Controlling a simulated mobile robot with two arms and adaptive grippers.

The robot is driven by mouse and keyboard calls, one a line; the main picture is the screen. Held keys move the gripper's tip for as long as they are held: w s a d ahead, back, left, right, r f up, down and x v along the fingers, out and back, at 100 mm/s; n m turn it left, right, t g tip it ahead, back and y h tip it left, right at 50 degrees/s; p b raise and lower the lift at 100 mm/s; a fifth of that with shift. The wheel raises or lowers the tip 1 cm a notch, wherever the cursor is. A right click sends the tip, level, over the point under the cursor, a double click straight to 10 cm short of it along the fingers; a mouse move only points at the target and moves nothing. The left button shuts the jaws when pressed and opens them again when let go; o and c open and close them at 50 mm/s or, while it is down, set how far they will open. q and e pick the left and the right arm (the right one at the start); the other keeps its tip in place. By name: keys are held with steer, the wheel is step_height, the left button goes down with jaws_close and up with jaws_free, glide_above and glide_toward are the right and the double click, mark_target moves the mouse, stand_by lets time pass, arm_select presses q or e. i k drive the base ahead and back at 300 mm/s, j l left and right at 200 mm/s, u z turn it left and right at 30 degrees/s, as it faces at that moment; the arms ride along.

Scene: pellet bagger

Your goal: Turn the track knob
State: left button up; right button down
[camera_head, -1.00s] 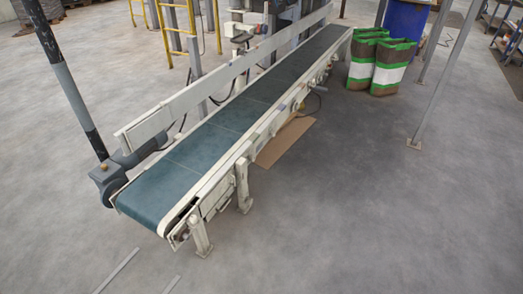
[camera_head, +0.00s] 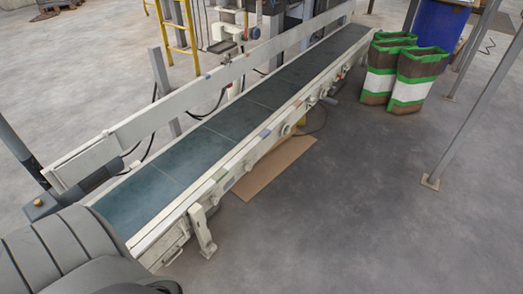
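The belt conveyor (camera_head: 160,187) runs from the lower left to the upper middle, with a dark green belt and cream side rails. Small round fittings, one of them a pale knob-like part (camera_head: 286,130), sit along its near side rail. I cannot tell which of them is the track knob. A large dark grey ribbed part at the lower left, likely part of my own arm, covers the near end of the conveyor. Neither gripper's fingers show.
A flat cardboard sheet (camera_head: 272,168) lies on the floor beside the conveyor. Several green, white and brown bags (camera_head: 412,82) stand at the upper right by a blue drum (camera_head: 437,28). A grey post (camera_head: 474,108) stands on the right. The floor between is clear.

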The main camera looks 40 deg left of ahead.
mark_target(214, 200)
steer(key=i+l+u, duration=0.1)
steer(key=i+u, duration=0.2)
steer(key=i, duration=0.2)
steer(key=i+l+u, duration=0.35)
steer(key=i, duration=0.15)
steer(key=i+l+u, duration=0.3)
steer(key=i, duration=0.2)
